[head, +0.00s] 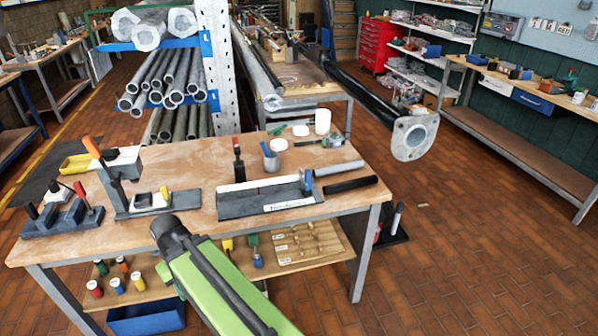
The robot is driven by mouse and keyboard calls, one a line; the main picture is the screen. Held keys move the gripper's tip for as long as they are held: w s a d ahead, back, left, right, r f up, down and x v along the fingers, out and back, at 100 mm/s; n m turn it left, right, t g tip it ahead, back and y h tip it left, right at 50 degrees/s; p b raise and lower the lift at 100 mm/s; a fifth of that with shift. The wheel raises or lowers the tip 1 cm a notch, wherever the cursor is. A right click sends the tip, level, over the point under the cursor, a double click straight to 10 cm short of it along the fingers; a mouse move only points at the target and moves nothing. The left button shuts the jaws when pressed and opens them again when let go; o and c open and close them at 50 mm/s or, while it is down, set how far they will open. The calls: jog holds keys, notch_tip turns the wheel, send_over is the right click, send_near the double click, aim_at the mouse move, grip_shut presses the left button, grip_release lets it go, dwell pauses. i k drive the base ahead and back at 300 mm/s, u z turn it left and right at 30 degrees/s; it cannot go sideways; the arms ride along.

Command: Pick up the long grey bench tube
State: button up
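A long grey tube (258,72) lies lengthwise on the wooden bench behind the rack post. Its near end sticks out toward me at the bench's front edge, and its far part runs back along the bench. A second slim grey tube or edge lies close beside it, and I cannot tell how the two touch. My green arm link (222,288) reaches in from the bottom edge and ends in a dark joint in front of the near workbench, well short of the tube. My gripper is not visible.
A black mast with a grey flange (414,138) juts out to the right of the tube's bench. A rack of grey pipes (165,80) stands left. Brick floor is clear at right.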

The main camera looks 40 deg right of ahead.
aim_at(345, 167)
jog(key=u, duration=0.25)
jog(key=k, duration=0.15)
jog(key=u, duration=2.65)
jog(key=k, duration=2.3)
jog(key=z, duration=1.5)
jog(key=i, duration=1.05)
jog(key=z, duration=0.05)
